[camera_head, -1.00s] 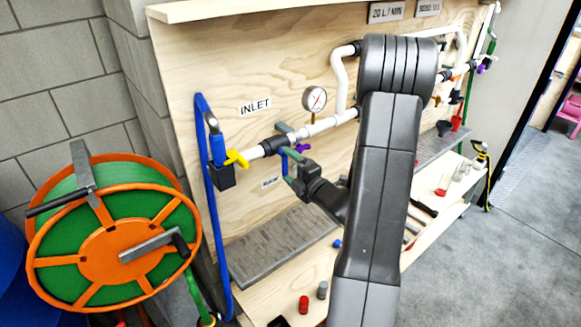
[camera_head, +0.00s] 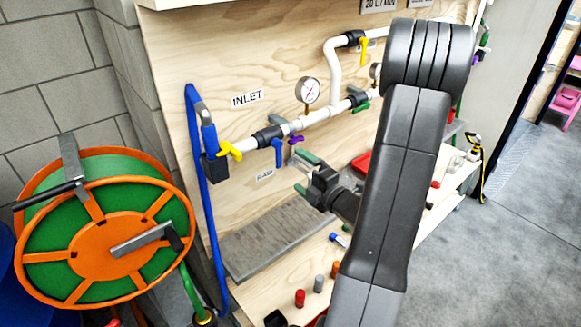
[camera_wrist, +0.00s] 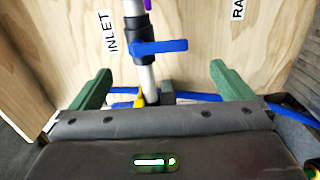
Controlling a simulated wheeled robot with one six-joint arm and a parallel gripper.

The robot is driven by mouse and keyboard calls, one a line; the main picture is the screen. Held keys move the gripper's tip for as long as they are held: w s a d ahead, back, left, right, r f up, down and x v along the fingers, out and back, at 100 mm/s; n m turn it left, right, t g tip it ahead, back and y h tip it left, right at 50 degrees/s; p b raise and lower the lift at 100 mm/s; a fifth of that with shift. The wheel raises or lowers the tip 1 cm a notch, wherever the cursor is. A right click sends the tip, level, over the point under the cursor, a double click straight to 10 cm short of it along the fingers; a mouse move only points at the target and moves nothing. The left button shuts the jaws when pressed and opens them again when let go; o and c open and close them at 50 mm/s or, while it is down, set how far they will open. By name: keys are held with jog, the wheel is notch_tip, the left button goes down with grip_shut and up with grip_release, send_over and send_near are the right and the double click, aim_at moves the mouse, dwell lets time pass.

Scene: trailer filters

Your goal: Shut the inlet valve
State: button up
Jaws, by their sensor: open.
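Near the INLET label (camera_head: 247,98), a black valve body (camera_head: 268,138) sits on the white pipe with a blue lever (camera_head: 278,153). The lever hangs down, across the line of the pipe. In the wrist view the blue lever (camera_wrist: 160,47) also lies crosswise to the pipe, just beyond my fingertips and between them in the picture. My gripper (camera_head: 302,173) is open, its green fingers apart and empty, to the right of and below the lever in the head view. In the wrist view my gripper (camera_wrist: 160,70) shows nothing held between its fingers.
A yellow lever (camera_head: 230,150) is to the left on the same pipe, and a purple handle (camera_head: 295,140) to the right. A gauge (camera_head: 308,91) stands above the pipe. A blue hose (camera_head: 207,210) hangs at left beside an orange and green reel (camera_head: 105,240).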

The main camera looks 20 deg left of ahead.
aim_at(280, 156)
jog(key=v, duration=0.5)
jog(key=shift+s+d+b, duration=0.25)
jog(key=shift+d+b, duration=0.05)
jog(key=shift+d, duration=0.05)
jog(key=p+x, duration=0.2)
jog(key=x, duration=1.1)
jog(key=shift+w+a, duration=0.25)
jog(key=shift+a, duration=0.1)
jog(key=shift+d, duration=0.1)
